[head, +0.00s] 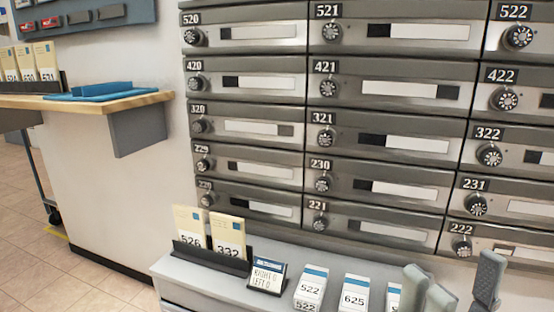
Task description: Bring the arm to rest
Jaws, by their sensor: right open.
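My right gripper (456,275) shows at the lower right corner, with its grey fingers pointing up. The fingers stand apart with a gap between them, and I see nothing held in it. The gripper is in front of the right part of the grey ledge and below the mailbox doors. The rest of my right arm is out of the picture. My left gripper is not in view.
Grey numbered mailboxes (400,122) with round dials fill the wall. On the grey ledge (200,286) stand cards in a black holder (211,259), a small sign (267,275) and white numbered stacks (354,292). A wooden counter (85,101) juts out at left; open floor (60,275) lies below.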

